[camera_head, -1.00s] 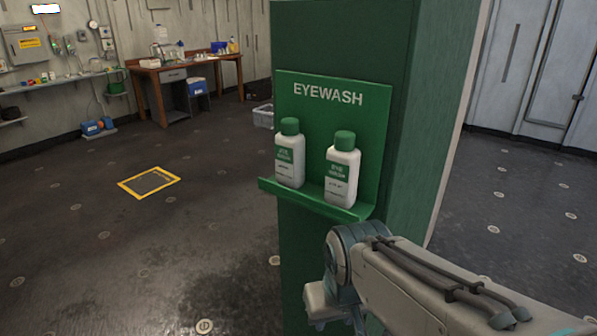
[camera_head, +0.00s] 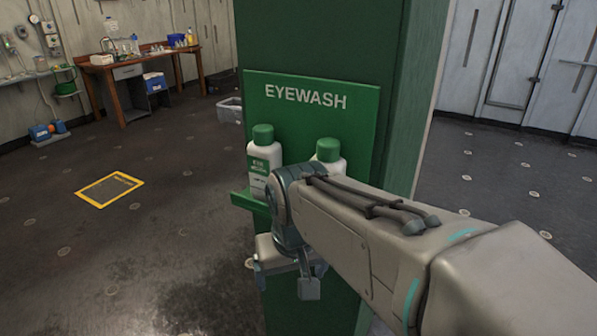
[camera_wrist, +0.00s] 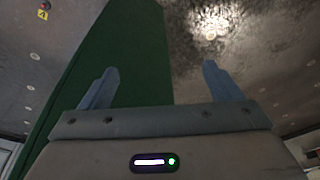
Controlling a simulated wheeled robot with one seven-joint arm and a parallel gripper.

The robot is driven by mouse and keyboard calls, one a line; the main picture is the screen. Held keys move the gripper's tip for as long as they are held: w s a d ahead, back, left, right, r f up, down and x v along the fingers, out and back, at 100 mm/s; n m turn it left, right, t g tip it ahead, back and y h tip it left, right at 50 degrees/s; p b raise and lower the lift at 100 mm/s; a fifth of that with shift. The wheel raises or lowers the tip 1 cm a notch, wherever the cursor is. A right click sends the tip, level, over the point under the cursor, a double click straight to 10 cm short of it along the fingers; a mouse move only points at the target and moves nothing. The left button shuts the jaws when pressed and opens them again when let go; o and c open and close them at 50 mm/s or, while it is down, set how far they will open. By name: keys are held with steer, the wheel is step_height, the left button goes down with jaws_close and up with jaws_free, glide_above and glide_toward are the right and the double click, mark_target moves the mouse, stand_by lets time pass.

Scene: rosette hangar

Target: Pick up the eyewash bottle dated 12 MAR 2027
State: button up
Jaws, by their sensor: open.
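Two white eyewash bottles with green caps stand upright on the green shelf (camera_head: 240,200) under the EYEWASH sign. The left bottle (camera_head: 265,160) shows its upper label; its lower right part is hidden by my arm. The right bottle (camera_head: 328,154) shows only its cap and shoulder above my arm. No date can be read on either. My gripper (camera_head: 283,285) is below the shelf in front of the green column. In the wrist view my gripper (camera_wrist: 160,88) has its two fingers wide apart with nothing between them, and no bottle shows there.
The green column (camera_head: 310,45) carries the sign and shelf. A wooden bench (camera_head: 120,72) with supplies stands at the back left, with a grey bin (camera_head: 230,110) nearby. A yellow-edged floor plate (camera_head: 110,189) lies on the left. The floor around is mostly clear.

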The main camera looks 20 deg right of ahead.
mark_target(328, 162)
steer(key=w+d+r+m+g+h+p, duration=0.15)
steer(key=w+d+r+m, duration=0.3)
steer(key=r, duration=0.95)
steer(key=w+d+r+m+p, duration=0.3)
steer(key=w+d+r+m, duration=0.15)
steer(key=r, duration=0.85)
steer(key=shift+y, duration=0.25)
steer(key=f, duration=0.2)
steer(key=d+f, duration=0.1)
steer(key=f, duration=0.4)
steer(key=shift+d+f+b, duration=0.15)
steer(key=shift+d+b, duration=0.1)
steer(key=shift+b, duration=0.15)
steer(key=shift+w+d+f, duration=0.1)
steer(key=shift+d+f, duration=0.05)
steer(key=shift+f, duration=0.8)
steer(key=shift+w+d+f, duration=0.15)
steer(key=shift+f, duration=0.8)
steer(key=shift+w+d+f, duration=0.1)
steer(key=shift+d+f, duration=0.05)
steer(key=shift+f, duration=0.8)
steer(key=shift+r, duration=0.1)
steer(key=c, duration=1.8)
